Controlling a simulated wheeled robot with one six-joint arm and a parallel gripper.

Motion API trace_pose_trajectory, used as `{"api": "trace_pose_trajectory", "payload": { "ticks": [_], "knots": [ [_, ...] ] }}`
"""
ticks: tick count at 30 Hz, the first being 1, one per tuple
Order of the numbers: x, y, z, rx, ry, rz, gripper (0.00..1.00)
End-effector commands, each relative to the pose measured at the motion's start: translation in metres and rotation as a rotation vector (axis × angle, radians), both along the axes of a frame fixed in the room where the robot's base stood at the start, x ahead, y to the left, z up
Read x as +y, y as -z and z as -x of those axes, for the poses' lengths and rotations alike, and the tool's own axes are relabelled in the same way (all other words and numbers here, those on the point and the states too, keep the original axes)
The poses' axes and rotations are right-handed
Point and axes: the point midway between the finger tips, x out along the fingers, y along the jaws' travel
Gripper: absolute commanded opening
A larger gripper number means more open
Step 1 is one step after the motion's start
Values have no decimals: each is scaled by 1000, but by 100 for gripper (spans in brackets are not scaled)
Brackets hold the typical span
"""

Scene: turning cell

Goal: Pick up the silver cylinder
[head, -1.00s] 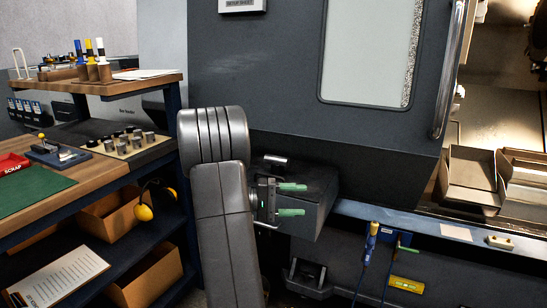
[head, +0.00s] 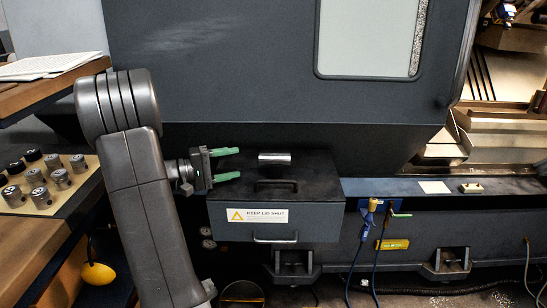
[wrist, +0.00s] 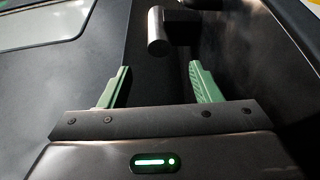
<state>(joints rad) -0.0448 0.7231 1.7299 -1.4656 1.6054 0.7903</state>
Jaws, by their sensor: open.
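The silver cylinder (head: 274,158) lies on its side on the dark lid of a box (head: 325,189) in front of the machine. My gripper (head: 234,163) is open and empty, to the left of the cylinder, with its two green fingers pointing right toward it. A gap shows between the fingertips and the cylinder's near end.
A dark handle (head: 276,183) stands on the lid in front of the cylinder. A "KEEP LID SHUT" label (head: 257,215) is on the box front. The machine door (head: 250,70) rises behind. A board with several metal parts (head: 45,180) is at the left.

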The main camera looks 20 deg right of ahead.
Motion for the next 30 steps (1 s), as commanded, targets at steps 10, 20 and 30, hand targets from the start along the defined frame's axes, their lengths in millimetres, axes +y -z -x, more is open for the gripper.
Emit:
{"api": "trace_pose_trajectory", "payload": {
  "ticks": [10, 20, 30],
  "knots": [
    [-30, 0, 2, 2, 2, 0, 58],
    [-67, 3, 4, 1, 0, 0, 58],
    [-67, 3, 4, 1, -2, 0, 38]
  ]
}}
